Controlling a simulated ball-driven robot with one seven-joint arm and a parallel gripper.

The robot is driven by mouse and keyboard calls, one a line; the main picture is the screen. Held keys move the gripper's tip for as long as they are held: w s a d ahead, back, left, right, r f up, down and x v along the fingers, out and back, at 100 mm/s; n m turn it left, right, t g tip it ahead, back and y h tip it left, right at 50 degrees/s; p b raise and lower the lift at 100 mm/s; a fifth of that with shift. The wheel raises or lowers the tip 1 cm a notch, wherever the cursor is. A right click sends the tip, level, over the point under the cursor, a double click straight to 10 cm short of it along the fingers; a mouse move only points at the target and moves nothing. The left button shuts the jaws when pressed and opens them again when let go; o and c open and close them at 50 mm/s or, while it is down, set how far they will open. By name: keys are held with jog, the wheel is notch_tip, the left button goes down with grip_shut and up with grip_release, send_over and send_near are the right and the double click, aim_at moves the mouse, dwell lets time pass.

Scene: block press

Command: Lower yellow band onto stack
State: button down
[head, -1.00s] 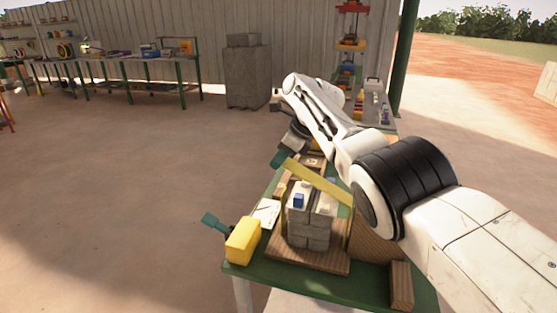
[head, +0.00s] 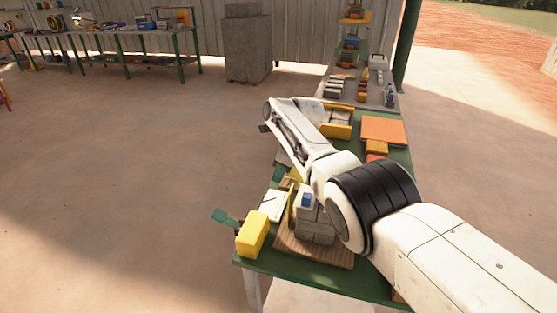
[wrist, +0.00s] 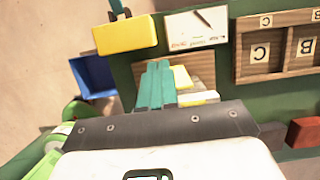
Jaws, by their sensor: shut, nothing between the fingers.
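The stack of grey blocks (head: 316,226) stands on a wooden board (head: 335,255) at the near end of the green bench. A small blue piece (head: 307,200) sits on its top. A thin yellow strip, the visible part of the yellow band (head: 291,210), shows upright at the stack's left side; my arm hides the rest. In the wrist view a yellow piece (wrist: 182,77) and pale block tops lie just beyond my gripper (wrist: 155,68). Its teal fingers are together, with nothing between them. I cannot tell whether they touch the stack.
A yellow block (head: 252,234) with a teal handle is at the bench's left edge. A white card (head: 273,205) lies behind it. The wrist view shows a blue bin (wrist: 94,76) and a wooden tray (wrist: 280,76) marked C and B. An orange panel (head: 385,130) lies farther back.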

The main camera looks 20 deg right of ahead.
jog(key=shift+b+x, duration=1.2)
jog(key=shift+x, duration=0.25)
jog(key=shift+s+d+f, duration=0.1)
jog(key=shift+d+f, duration=0.05)
jog(key=shift+f, duration=0.05)
jog(key=shift+r, duration=0.1)
